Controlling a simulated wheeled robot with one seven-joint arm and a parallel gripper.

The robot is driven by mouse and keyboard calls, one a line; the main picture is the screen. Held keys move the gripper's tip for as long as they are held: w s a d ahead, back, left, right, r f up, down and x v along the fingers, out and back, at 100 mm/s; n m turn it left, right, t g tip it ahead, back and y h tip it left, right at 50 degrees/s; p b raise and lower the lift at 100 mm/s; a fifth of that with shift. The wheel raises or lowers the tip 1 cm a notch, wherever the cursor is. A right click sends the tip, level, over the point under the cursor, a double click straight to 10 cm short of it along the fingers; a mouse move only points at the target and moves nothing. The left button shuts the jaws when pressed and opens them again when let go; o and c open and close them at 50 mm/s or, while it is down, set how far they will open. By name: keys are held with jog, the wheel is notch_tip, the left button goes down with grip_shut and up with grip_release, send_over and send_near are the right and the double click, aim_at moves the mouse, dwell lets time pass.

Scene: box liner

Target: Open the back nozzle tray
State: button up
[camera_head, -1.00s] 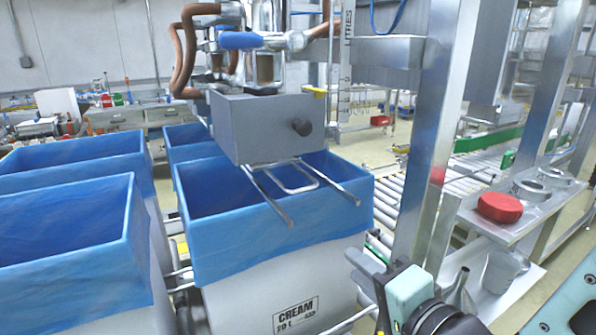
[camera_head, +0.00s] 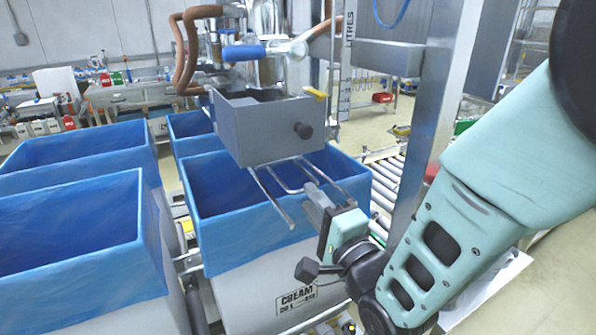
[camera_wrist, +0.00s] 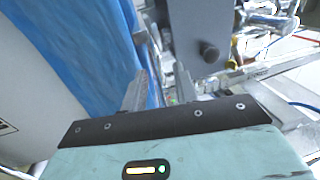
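The nozzle tray is a grey metal box (camera_head: 262,135) with a black round knob (camera_head: 303,131) on its front face. It sits under the filling nozzle, above a blue-lined box, with metal rails (camera_head: 275,195) sticking out below it. My gripper (camera_head: 312,178) is in front of the tray and below the knob, close to the rails. In the wrist view its two fingers (camera_wrist: 160,88) stand apart with nothing visible held between them. The knob (camera_wrist: 209,52) shows there beyond the fingers, up and to the right. Whether a finger touches a rail, I cannot tell.
The blue-lined box (camera_head: 205,235) stands below the tray. Other lined boxes (camera_head: 70,245) stand to the left. A steel post (camera_head: 440,110) rises close to the right of my gripper, with a roller conveyor (camera_head: 388,185) behind. A blue-handled valve (camera_head: 243,52) sits above the tray.

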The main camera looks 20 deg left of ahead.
jog(key=p+x, duration=0.2)
jog(key=x, duration=0.4)
grip_shut()
